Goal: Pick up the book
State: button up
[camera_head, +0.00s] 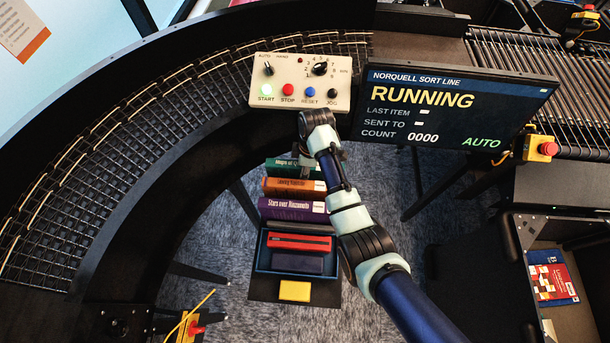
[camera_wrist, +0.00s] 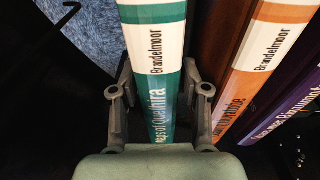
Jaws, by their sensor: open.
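Three books stand in a row in the head view: a teal book (camera_head: 282,173), an orange book (camera_head: 285,187) and a purple book (camera_head: 285,209). In the wrist view, my gripper (camera_wrist: 160,92) is open, with one finger on each side of the teal book's (camera_wrist: 165,60) spine. The right finger sits between the teal book and the orange book (camera_wrist: 255,60). I cannot tell whether either finger touches a cover. The purple book (camera_wrist: 290,118) shows at the right edge of the wrist view. In the head view, my wrist hides part of the teal book.
A blue tray (camera_head: 262,262) with a red and a dark item stands in front of the books, with a yellow block (camera_head: 295,291) nearer. A control panel (camera_head: 300,82) and a "RUNNING" screen (camera_head: 450,108) stand behind. A curved roller conveyor (camera_head: 75,190) is left; a bin (camera_head: 572,318) is right.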

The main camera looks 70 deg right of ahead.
jog(key=shift+w+f, duration=0.1)
jog(key=shift+f, duration=0.8)
grip_shut()
jog(key=shift+r, duration=0.1)
notch_tip(320, 180, up, 11)
jog(key=shift+f+p, duration=0.1)
jog(key=shift+p, duration=0.25)
notch_tip(320, 180, up, 9)
jog(key=p, duration=0.8)
